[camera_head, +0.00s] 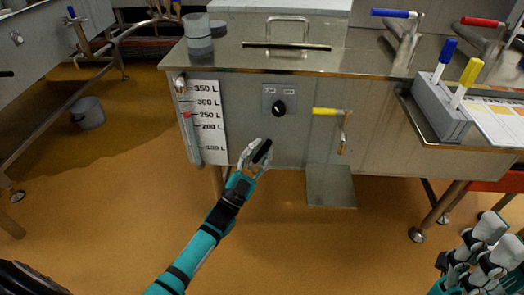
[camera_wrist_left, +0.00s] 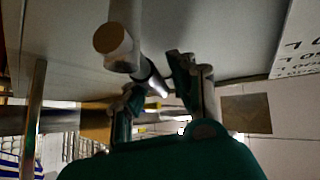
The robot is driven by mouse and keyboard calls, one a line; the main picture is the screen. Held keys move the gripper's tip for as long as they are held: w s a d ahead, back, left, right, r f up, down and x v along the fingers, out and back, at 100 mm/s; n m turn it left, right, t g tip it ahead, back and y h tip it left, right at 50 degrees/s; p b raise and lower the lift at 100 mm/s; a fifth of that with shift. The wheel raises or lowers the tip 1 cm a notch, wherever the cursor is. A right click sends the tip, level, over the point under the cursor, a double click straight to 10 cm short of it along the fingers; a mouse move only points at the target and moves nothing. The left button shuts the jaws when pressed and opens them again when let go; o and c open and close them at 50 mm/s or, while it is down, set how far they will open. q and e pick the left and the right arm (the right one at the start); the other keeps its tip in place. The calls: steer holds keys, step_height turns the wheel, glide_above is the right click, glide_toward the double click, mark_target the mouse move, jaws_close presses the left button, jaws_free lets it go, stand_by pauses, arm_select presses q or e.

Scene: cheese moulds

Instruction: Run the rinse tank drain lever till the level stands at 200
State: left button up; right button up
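A yellow-handled lever (camera_head: 325,111) points left from a valve with a downward spout, right of a black knob (camera_head: 279,108). My left gripper (camera_head: 256,158) is open below the knob, left of and lower than the yellow lever, apart from it. In the left wrist view a grey rod (camera_wrist_left: 150,78) shows by the fingers; I cannot tell what it belongs to. My right gripper (camera_head: 480,250) is at bottom right.
A metal plate (camera_head: 330,186) is under the spout. Blue and yellow handles stand in a grey block (camera_head: 440,105) at right. Blue (camera_head: 390,13) and red (camera_head: 482,22) levers are behind. A grey bucket (camera_head: 88,112) stands at left. The orange floor in front is clear.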

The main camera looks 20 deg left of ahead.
arm_select(q)
steer(key=shift+o, duration=1.3)
steer(key=shift+d+h, duration=0.1)
steer(key=shift+h, duration=0.2)
steer(key=shift+s+f, duration=0.1)
steer(key=v, duration=1.1)
steer(key=shift+s+f, duration=0.15)
steer(key=shift+s, duration=0.25)
stand_by(4.8)
